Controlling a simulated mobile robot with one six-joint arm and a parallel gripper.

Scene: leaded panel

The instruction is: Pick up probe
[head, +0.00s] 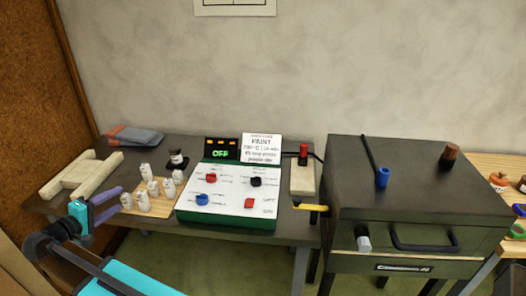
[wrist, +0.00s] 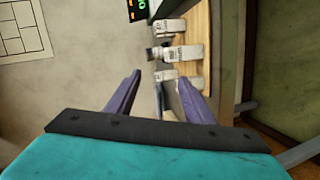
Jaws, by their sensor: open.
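What looks like the probe, a thin black rod with a blue end piece (head: 382,177), is on top of the dark kiln-like box (head: 450,190) at the right in the head view. I cannot tell for sure that it is the probe. My gripper (head: 120,198) is far to its left, by the wooden board of small white bottles (head: 143,202). Its purple fingers are apart and nothing is held between them. In the wrist view my gripper (wrist: 160,82) points toward several white bottles (wrist: 182,53); the rod does not show there.
A green-based control box (head: 228,222) with an OFF display stands mid-table. A pale block with a red-topped part (head: 303,178) and a yellow-tipped tool (head: 312,207) are between it and the kiln-like box. A wooden frame (head: 80,175) lies at the left.

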